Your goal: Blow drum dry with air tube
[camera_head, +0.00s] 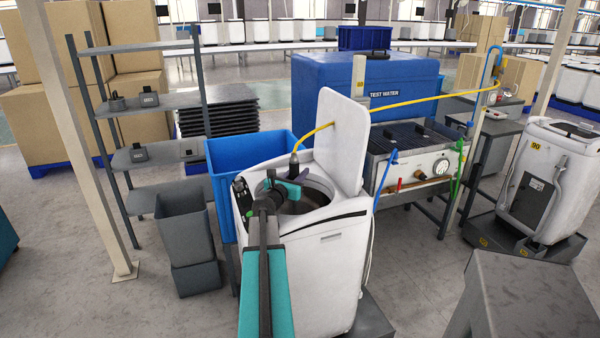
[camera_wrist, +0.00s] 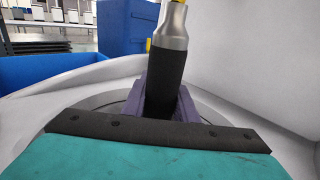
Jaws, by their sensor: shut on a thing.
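The white top-loading washer (camera_head: 330,262) stands in the middle of the head view with its lid (camera_head: 343,135) raised. Its drum (camera_head: 315,198) shows as a dark round opening under my arm. My gripper (camera_head: 292,182) is over the opening. In the wrist view my gripper (camera_wrist: 162,106) has its purple fingers shut on the black sleeve of the air tube (camera_wrist: 167,72). The air tube's metal upper part stands upright, and a yellow hose (camera_head: 400,101) runs from it past the lid to the right. The tube's lower end is hidden behind my gripper.
A blue bin (camera_head: 228,170) stands close behind-left of the washer, and a grey bin (camera_head: 186,235) left of it. A blue test water tank (camera_head: 345,78) and a bench with a gauge (camera_head: 440,166) are behind. A grey table (camera_head: 530,300) is at front right.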

